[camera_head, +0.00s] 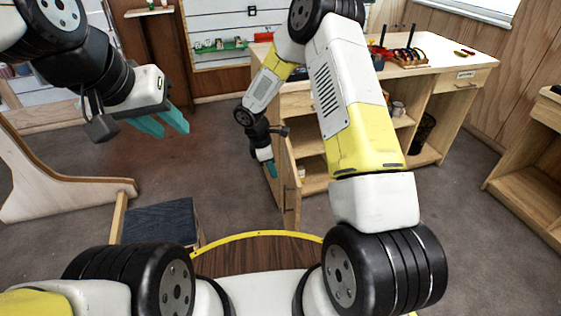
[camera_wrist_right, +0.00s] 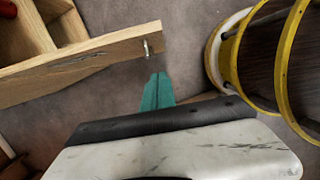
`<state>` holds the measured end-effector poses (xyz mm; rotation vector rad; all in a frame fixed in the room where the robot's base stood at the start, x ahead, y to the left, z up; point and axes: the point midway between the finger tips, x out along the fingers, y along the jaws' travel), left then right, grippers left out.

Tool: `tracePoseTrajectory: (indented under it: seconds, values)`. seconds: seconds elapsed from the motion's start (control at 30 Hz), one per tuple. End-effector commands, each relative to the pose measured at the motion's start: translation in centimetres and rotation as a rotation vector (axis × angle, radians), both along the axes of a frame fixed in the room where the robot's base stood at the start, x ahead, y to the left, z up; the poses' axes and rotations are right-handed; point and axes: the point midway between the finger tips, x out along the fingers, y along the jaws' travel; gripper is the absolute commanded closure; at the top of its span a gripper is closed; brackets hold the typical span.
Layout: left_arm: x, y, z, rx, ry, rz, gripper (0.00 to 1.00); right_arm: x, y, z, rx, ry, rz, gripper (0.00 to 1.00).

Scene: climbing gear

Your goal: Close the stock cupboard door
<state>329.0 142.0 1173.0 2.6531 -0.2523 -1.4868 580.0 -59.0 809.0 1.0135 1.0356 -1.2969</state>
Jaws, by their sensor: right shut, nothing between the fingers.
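The stock cupboard is the wooden bench unit (camera_head: 432,47) in the head view. Its door (camera_head: 291,187) stands open, swung out toward me and seen nearly edge-on. In the right wrist view the door (camera_wrist_right: 85,66) is a pale wooden panel with a small metal handle (camera_wrist_right: 147,48) near its free end. My right gripper (camera_head: 271,169) is just left of the door, low down. Its teal fingers (camera_wrist_right: 157,90) are together and empty, close to the door's free end; I cannot tell whether they touch it. My left gripper (camera_head: 162,123) hangs open and empty at the upper left.
The bench top holds a wooden rack (camera_head: 400,54) with several small items. A blue-topped stool (camera_head: 158,220) stands at the lower left beside a wooden frame (camera_head: 60,190). Open wooden shelving (camera_head: 530,190) is on the right. Grey floor (camera_head: 430,220) is free between the units.

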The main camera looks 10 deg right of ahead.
Motion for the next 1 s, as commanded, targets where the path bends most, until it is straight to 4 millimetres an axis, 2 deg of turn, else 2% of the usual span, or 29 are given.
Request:
tracePoseTrajectory:
  seconds: [0.17,0.53,0.7,1.0]
  values:
    - [0.0,0.0,0.0,0.0,0.0,0.0,0.65,-0.1,-0.7,-2.3,-0.002,0.005,-0.002,1.0]
    - [0.0,0.0,0.0,0.0,0.0,0.0,0.65,-0.1,-2.5,-9.9,0.0,0.004,-0.003,1.0]
    - [0.0,0.0,0.0,0.0,0.0,0.0,0.65,0.1,-5.2,-9.4,0.0,0.0,-0.006,1.0]
    - [0.0,0.0,0.0,0.0,0.0,0.0,0.65,0.1,-6.4,-9.4,0.0,0.0,-0.003,1.0]
